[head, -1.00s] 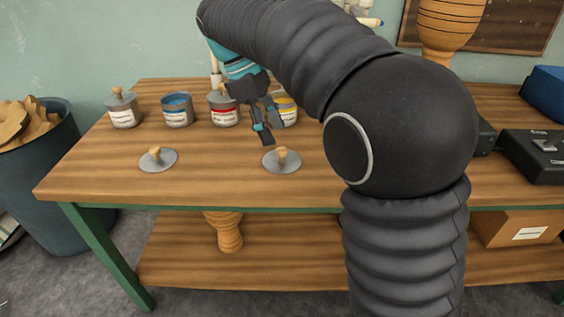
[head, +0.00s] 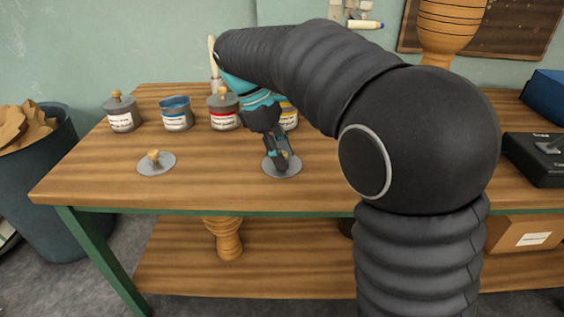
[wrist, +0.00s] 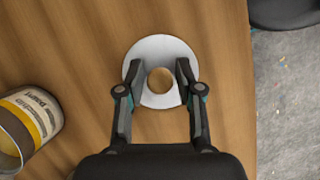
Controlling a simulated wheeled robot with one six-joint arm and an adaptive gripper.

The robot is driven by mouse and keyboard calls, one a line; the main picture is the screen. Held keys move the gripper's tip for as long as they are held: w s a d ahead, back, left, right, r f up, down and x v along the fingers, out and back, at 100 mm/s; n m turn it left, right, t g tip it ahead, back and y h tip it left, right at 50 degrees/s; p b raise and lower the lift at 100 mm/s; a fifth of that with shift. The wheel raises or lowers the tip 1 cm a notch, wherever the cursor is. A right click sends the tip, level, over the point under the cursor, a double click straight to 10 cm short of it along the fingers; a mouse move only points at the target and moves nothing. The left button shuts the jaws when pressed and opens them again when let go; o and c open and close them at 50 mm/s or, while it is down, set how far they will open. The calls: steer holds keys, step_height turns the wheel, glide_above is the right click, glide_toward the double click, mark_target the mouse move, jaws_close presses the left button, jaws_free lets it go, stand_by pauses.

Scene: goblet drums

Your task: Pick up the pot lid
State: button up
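A flat grey round pot lid (head: 270,173) with a wooden knob lies on the table, partly hidden by my gripper in the head view. In the wrist view the lid (wrist: 157,47) is below my gripper, its round knob (wrist: 160,81) between the fingers. My gripper (head: 281,160) is lowered over this lid. In the wrist view my gripper (wrist: 159,72) is open, one finger on each side of the knob, seemingly with small gaps. A second, similar lid (head: 148,168) with a wooden knob lies farther left on the table.
Behind stand a lidded pot (head: 122,118), an open blue-paint pot (head: 176,118), a lidded red-label pot (head: 223,118) and a yellow-label pot (head: 290,114) partly behind my gripper. The wooden table (head: 200,190) is clear between the two lids.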

jaws_close()
steer(key=shift+r, duration=0.45)
step_height(320, 180, up, 4)
steer(key=shift+d+f+p, duration=0.1)
steer(key=shift+p, duration=0.5)
steer(key=s+d+r, duration=0.5)
steer(key=d+r, duration=0.1)
steer(key=d, duration=0.4)
steer(key=shift+s+r+p, duration=0.15)
steer(key=shift+s+p, duration=0.1)
steer(key=shift+p, duration=0.05)
steer(key=shift+r, duration=0.15)
step_height(320, 180, up, 3)
steer(key=p, duration=0.4)
